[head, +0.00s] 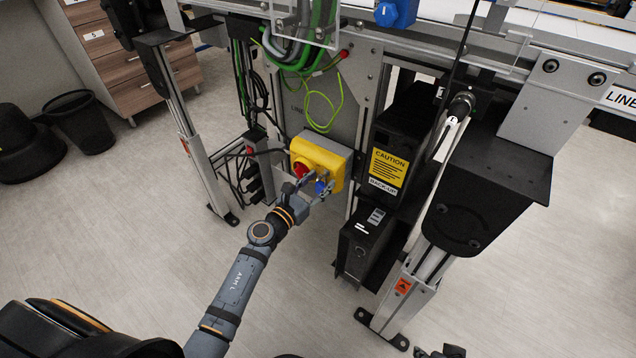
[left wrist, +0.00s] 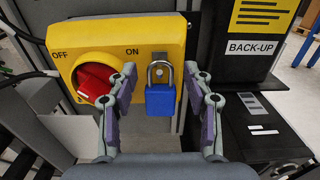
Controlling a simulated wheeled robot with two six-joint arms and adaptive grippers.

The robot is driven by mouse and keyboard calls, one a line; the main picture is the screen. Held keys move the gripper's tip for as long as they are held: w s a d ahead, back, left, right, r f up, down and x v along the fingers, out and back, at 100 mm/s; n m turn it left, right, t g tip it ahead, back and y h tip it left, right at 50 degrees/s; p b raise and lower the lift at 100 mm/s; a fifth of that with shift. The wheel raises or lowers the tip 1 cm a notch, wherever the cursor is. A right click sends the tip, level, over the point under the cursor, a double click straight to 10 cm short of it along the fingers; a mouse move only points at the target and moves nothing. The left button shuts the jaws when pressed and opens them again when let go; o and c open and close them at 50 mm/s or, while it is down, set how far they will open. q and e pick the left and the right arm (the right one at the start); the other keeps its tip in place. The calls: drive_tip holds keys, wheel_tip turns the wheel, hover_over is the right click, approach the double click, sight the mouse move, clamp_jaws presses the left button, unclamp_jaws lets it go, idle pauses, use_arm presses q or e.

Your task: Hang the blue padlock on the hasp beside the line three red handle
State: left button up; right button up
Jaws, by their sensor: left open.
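The yellow switch box (head: 335,160) carries the red handle (head: 300,169), also seen in the left wrist view (left wrist: 97,82), with OFF and ON marked above. The metal hasp (left wrist: 158,57) is right of the handle. The blue padlock (left wrist: 160,99) is upright, its silver shackle at the hasp; I cannot tell whether the shackle is closed. It also shows small in the head view (head: 320,187). My left gripper (head: 318,186) is open, its fingers either side of the padlock with gaps visible. A dark part of what looks like my right gripper (head: 440,351) shows at the bottom edge.
A black back-up unit (head: 390,150) with a yellow caution label stands right of the switch box. A black box (head: 365,240) sits below it. Green and yellow cables (head: 322,105) hang above. A conveyor leg (head: 205,165) stands left. The floor in front is clear.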

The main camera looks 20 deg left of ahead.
use_arm(q)
drive_tip(key=v, duration=1.2)
